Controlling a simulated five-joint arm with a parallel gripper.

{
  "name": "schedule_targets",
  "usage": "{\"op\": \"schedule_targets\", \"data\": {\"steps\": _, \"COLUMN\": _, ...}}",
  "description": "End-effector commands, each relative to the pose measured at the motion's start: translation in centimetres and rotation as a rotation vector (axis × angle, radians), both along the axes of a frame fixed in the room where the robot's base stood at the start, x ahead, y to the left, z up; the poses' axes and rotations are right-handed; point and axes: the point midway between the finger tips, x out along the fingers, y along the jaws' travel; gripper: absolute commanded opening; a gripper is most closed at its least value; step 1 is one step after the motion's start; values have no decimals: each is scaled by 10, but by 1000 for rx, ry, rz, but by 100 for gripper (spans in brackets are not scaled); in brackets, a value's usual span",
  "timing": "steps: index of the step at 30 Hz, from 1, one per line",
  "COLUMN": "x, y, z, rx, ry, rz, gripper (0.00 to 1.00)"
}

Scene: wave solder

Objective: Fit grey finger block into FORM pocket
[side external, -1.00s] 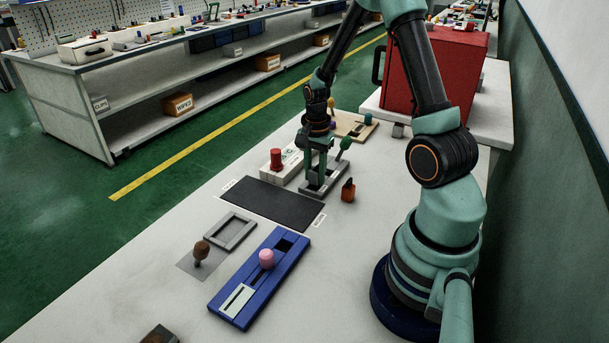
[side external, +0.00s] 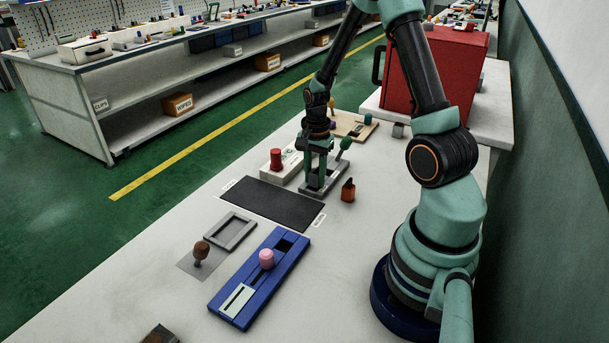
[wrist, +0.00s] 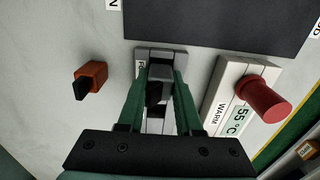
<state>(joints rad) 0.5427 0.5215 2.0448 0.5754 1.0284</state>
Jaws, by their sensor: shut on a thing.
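My gripper (side external: 319,178) is at the grey FORM fixture (side external: 309,190), a low frame with a green-knobbed lever, on the bench behind the dark mat. In the wrist view my gripper (wrist: 160,78) has its two green fingers reaching down over the fixture (wrist: 172,53), whose label is partly covered. The fingers are shut on a piece between them, of which a dark part (wrist: 155,93) shows; I take it for the grey finger block. The fingers and the fixture hide most of it, so I cannot tell how far it sits in the pocket.
A white warmer (wrist: 222,90) with a red knob stands close beside the fixture. An orange block (side external: 348,190) with a dark top is on the other side. The dark mat (side external: 272,203), blue fixture (side external: 290,262) and grey tray (side external: 230,219) lie nearer the camera.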

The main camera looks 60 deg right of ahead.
Motion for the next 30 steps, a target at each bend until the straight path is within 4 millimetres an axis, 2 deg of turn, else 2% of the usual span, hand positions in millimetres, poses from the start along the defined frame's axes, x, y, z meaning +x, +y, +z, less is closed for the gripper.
{"op": "schedule_targets", "data": {"steps": 13, "x": 0, "y": 0, "z": -6, "rx": 0, "ry": -1, "rz": 0, "gripper": 0}}
{"op": "schedule_targets", "data": {"steps": 30, "x": 0, "y": 0, "z": 2, "rx": 0, "ry": -1, "rz": 0, "gripper": 0}}
